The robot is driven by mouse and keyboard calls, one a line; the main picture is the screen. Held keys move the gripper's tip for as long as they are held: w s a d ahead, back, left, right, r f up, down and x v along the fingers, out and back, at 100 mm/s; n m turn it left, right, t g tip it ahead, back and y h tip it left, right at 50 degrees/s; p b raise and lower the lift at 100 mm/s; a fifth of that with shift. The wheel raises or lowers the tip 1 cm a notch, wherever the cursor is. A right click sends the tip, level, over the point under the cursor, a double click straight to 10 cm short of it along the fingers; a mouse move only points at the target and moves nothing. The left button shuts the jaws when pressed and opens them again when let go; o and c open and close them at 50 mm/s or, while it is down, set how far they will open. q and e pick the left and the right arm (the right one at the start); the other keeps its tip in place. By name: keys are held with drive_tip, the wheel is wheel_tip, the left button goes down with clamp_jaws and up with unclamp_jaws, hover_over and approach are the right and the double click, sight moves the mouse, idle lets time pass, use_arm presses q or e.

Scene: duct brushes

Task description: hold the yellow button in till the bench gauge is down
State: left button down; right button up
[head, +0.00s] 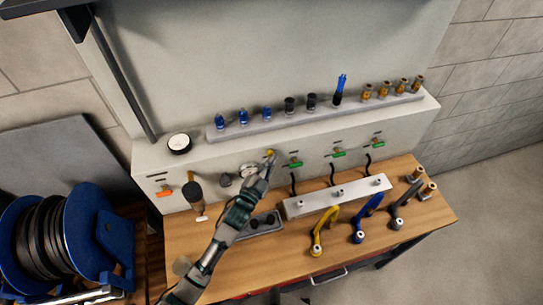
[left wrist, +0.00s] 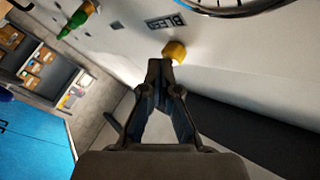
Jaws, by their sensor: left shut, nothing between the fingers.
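The yellow button (head: 269,153) sits on the pale front panel of the bench. It shows in the left wrist view (left wrist: 175,51) as a short yellow knob beside the printed word BLEED. My left gripper (head: 267,161) is shut and empty, with its tips right at the button. In the left wrist view the closed tips (left wrist: 160,66) overlap the button's lower left edge; I cannot tell whether they press it. A round white gauge (head: 248,170) is just left of the button, partly behind my gripper. Its rim shows in the left wrist view (left wrist: 236,10); its needle is not readable. My right gripper is out of view.
Green-handled valves (head: 338,153) line the panel to the right. A grey block (head: 337,197) and yellow, blue and grey curved handles lie on the wooden bench (head: 425,210). A blue hose reel (head: 95,225) stands at left.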

use_arm(q)
drive_tip(key=shift+s, duration=0.1)
drive_tip(key=shift+s+d+p, duration=0.3)
drive_tip(key=shift+s+p, duration=0.05)
drive_tip(key=shift+s, duration=0.45)
drive_tip(key=s, duration=0.1)
drive_tip(key=s+d+p, duration=0.1)
drive_tip(key=s, duration=0.2)
drive_tip(key=shift+s+d, duration=0.3)
drive_tip(key=shift+s, duration=0.1)
